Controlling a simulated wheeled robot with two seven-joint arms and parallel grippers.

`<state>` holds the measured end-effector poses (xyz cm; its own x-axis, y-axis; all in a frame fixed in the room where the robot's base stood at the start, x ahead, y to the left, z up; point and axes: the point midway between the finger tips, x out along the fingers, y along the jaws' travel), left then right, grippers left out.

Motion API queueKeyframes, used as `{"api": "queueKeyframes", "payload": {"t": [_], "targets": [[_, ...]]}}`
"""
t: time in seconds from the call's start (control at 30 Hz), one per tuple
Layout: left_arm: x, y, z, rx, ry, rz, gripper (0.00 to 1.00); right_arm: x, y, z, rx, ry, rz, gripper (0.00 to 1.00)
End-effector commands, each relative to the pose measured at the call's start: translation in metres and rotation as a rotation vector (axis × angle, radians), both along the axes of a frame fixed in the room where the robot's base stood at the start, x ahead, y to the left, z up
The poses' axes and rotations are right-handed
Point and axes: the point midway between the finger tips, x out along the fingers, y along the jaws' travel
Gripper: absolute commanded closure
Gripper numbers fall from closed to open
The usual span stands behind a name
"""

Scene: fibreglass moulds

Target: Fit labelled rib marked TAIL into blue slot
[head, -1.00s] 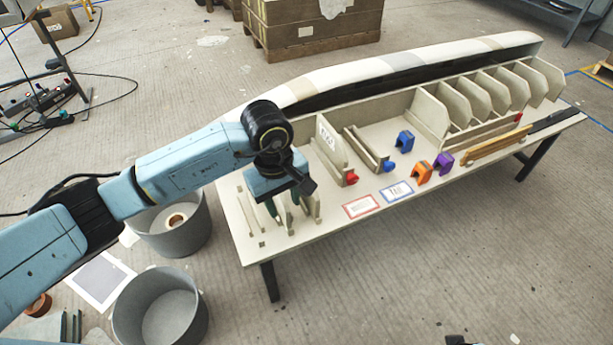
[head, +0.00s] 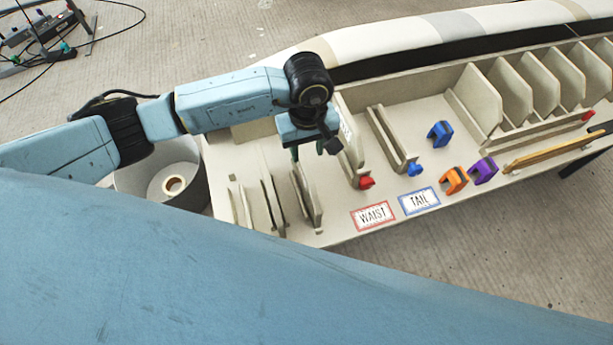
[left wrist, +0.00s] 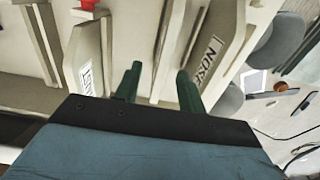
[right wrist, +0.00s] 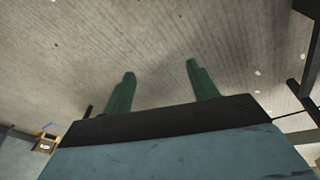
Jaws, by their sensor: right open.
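The blue slot is a pair of upright rails (head: 385,135) with a blue end piece (head: 413,169); no rib shows in it. A blue-bordered card reading TAIL (head: 419,201) lies in front. My left gripper (head: 312,150) hangs over the left part of the table, close to upright ribs. In the left wrist view, its green fingers (left wrist: 157,82) are apart, with upright pale pieces between and beyond them. A rib marked NOSE (left wrist: 210,55) stands at the right finger. I cannot find a rib label reading TAIL. My right gripper (right wrist: 160,85) is open and empty above bare floor.
A labelled rib (head: 347,140) stands in the slot with a red end piece (head: 365,183), behind the WAIST card (head: 373,216). Blue (head: 440,134), orange (head: 454,180) and purple (head: 484,170) clips lie to the right. A blue arm link of mine covers the foreground.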

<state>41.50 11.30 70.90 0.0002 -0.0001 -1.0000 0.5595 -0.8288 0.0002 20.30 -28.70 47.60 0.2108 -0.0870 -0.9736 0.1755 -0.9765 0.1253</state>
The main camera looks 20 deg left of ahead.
Motion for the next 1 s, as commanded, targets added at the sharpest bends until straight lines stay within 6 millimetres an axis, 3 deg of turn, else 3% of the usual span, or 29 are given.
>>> {"api": "queueKeyframes", "payload": {"t": [0.1,0.37,0.63,1.0], "targets": [[0.000,0.000,-0.022,0.000,0.002,0.001,0.60,0.007,0.007,0.009,0.009,-0.011,0.000,0.41],[-0.002,0.000,-0.041,0.000,0.001,0.000,0.60,0.011,0.014,0.020,0.016,-0.016,0.001,0.41],[-0.010,0.003,-0.077,-0.001,0.001,0.001,0.60,0.020,0.029,0.044,0.035,-0.033,0.002,0.41],[-0.010,0.003,-0.086,0.001,-0.001,0.001,0.60,0.021,0.033,0.054,0.041,-0.036,0.003,0.41]]}}
